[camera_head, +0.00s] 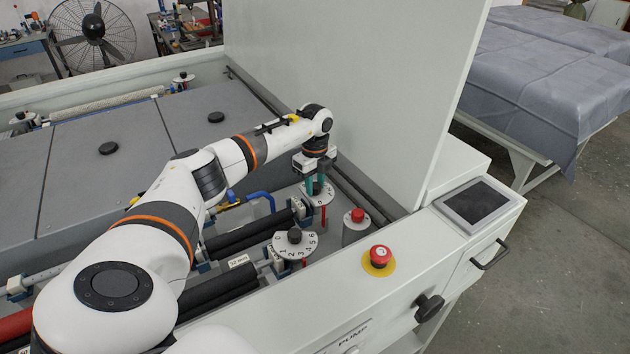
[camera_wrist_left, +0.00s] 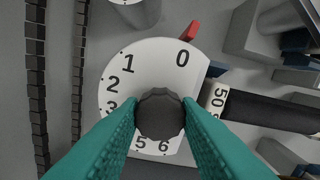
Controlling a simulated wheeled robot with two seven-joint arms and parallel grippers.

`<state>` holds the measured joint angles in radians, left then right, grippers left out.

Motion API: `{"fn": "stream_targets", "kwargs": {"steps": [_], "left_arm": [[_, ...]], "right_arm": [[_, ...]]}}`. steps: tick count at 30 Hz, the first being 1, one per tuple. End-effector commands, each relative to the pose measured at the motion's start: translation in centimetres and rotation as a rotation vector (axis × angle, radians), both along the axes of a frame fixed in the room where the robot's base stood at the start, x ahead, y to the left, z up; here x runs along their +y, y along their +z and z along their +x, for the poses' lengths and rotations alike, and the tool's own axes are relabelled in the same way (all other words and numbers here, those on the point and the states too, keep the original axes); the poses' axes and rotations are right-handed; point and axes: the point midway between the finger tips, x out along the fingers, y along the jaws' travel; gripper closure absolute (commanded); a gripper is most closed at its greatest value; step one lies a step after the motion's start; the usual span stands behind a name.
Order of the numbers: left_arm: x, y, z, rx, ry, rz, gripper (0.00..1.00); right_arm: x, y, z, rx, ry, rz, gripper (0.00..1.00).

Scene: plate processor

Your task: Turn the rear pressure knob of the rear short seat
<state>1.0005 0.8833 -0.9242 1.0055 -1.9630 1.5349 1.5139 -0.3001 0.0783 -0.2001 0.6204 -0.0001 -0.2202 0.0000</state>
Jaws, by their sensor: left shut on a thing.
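The rear pressure knob (camera_wrist_left: 160,113) is a dark ribbed knob on a white numbered dial (camera_wrist_left: 142,62), seen in the left wrist view. The dial shows 0 to 6, and a red pointer (camera_wrist_left: 189,31) stands at its rim close to the 0. My left gripper (camera_wrist_left: 160,116) has its teal fingers closed on the knob's two sides. In the head view my left gripper (camera_head: 315,187) reaches down onto the rear dial (camera_head: 324,198), and the fingers hide most of the knob. My right gripper is not in view.
A nearer numbered dial with a black knob (camera_head: 294,236) sits in front. A red button (camera_head: 357,215) and a red emergency stop (camera_head: 379,256) on yellow stand to the right. A tall white panel (camera_head: 350,90) rises behind the gripper. Dark rollers (camera_head: 240,235) lie left of the dials.

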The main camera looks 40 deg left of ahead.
Motion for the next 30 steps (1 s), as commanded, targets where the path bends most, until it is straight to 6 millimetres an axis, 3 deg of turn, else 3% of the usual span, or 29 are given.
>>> {"fn": "stream_targets", "kwargs": {"steps": [17, 18, 21, 30], "left_arm": [[0.15, 0.17, 0.09, -0.004, 0.036, 0.004, 0.93], [0.15, 0.17, 0.09, -0.004, 0.036, 0.004, 0.67], [0.12, 0.15, 0.08, -0.004, 0.035, 0.003, 0.51], [0.05, 0.11, 0.04, -0.002, 0.034, 0.001, 0.48]], "right_arm": [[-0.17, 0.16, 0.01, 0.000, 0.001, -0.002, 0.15], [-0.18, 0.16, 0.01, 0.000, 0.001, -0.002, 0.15], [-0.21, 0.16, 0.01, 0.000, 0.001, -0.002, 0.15], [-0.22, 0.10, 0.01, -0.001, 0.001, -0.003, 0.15]]}}
